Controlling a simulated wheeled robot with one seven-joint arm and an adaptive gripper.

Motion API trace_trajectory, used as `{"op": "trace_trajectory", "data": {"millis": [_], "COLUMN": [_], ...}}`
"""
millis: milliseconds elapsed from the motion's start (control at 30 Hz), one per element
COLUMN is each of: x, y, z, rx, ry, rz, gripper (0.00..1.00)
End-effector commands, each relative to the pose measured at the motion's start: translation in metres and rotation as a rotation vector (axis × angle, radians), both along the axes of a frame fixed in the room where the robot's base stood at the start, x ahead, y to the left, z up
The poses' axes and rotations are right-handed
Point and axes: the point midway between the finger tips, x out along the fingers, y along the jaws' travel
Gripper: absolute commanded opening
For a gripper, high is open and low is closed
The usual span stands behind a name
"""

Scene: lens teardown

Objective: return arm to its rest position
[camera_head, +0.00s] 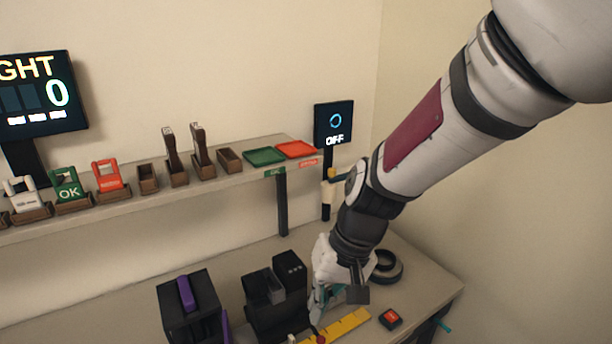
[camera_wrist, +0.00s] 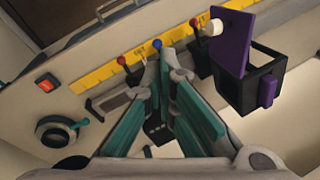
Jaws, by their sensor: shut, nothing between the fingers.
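My gripper (camera_wrist: 178,82) is in the middle of the wrist view, with its green-sided fingers close together at the tips and nothing held. In the head view my gripper (camera_head: 318,305) hangs low over the bench (camera_head: 420,279), pointing down, beside a black block-like holder (camera_head: 262,318). My white arm comes in from the upper right and hides part of the bench. A yellow strip (camera_head: 345,326) lies on the bench near the fingers. It also shows behind the fingertips in the wrist view (camera_wrist: 105,75), with red and blue knobs near it.
A black box with purple parts (camera_head: 192,306) stands left of the gripper. A dark ring (camera_head: 386,266) and a red button (camera_head: 390,318) lie to the right. A shelf (camera_head: 110,210) with tagged holders and green (camera_head: 264,156) and red (camera_head: 297,149) trays runs behind. A screen (camera_head: 334,124) reads OFF.

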Motion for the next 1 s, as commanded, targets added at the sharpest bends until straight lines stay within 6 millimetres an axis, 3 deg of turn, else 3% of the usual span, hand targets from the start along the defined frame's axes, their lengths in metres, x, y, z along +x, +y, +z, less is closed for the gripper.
{"op": "trace_trajectory", "data": {"millis": [33, 200, 500, 700, 1000], "x": [-0.002, -0.017, -0.062, -0.097, -0.117], "y": [-0.012, -0.050, -0.115, -0.150, -0.168], "z": [0.018, 0.064, 0.128, 0.152, 0.161], "rx": [-0.012, -0.064, -0.161, -0.219, -0.254], "ry": [-0.040, -0.143, -0.316, -0.409, -0.458], "rz": [-0.006, -0.032, -0.111, -0.173, -0.213], "gripper": [0.00, 0.00, 0.00, 0.00, 0.00]}}
